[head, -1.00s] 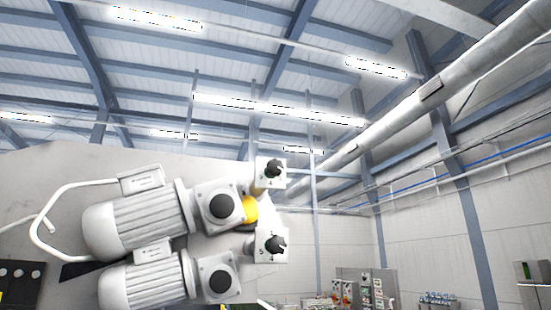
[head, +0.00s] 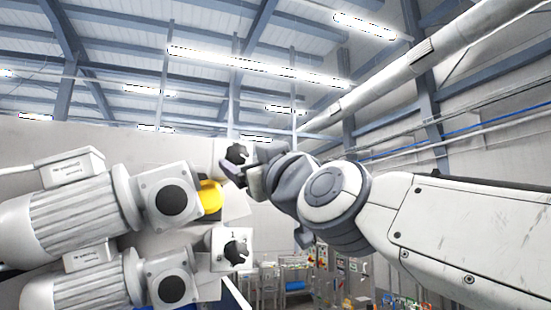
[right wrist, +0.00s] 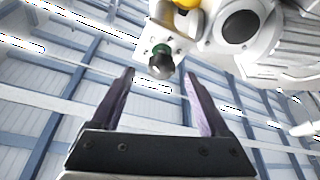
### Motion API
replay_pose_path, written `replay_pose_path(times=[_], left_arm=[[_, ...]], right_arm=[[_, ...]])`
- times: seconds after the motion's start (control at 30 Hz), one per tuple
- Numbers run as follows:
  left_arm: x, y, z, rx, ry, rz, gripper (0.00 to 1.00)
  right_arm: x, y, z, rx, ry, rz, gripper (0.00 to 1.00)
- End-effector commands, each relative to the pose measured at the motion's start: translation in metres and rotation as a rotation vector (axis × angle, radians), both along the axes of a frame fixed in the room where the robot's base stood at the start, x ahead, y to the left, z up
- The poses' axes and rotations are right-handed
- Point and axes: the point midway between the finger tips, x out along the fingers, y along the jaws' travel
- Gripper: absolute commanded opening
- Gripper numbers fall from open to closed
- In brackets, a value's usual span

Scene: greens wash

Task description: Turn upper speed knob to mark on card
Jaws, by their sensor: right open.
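The upper speed knob (head: 237,153) is black and sits on a small white box beside the upper motor. My right gripper (head: 240,172) is just right of and slightly below it in the head view, its fingers partly overlapping the box. In the right wrist view a black knob (right wrist: 162,62) with a green ring at its base sits in line with the gap between the fingertips of my open, empty right gripper (right wrist: 159,76). It seems a little beyond the tips; I cannot tell whether they touch. No card or mark is readable. My left gripper is not in view.
A second black knob (head: 236,252) is on the lower box. Two ribbed grey motors (head: 75,215) stand at the left, with a yellow part (head: 210,197) between the boxes. Control panels and benches are far behind. The space above is open up to the roof.

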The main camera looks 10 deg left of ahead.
Motion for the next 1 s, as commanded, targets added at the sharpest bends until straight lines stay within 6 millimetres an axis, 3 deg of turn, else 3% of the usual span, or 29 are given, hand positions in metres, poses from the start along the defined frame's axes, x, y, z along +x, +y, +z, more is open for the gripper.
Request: replay_pose_path(times=[0.3, 0.67, 0.7, 0.9, 1.0], left_arm=[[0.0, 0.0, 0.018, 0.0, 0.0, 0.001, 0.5], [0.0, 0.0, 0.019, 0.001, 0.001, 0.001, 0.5], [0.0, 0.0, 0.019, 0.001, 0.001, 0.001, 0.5], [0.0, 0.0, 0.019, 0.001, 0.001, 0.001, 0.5], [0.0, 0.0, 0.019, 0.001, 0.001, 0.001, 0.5]], right_arm=[[0.031, 0.031, 0.018, -0.003, 0.001, 0.003, 0.8], [0.035, 0.036, 0.018, -0.002, 0.001, 0.006, 0.8], [0.035, 0.036, 0.018, -0.002, 0.001, 0.006, 0.72], [0.035, 0.036, 0.018, -0.002, 0.001, 0.006, 0.0], [0.035, 0.037, 0.018, -0.002, 0.002, 0.006, 0.0]])
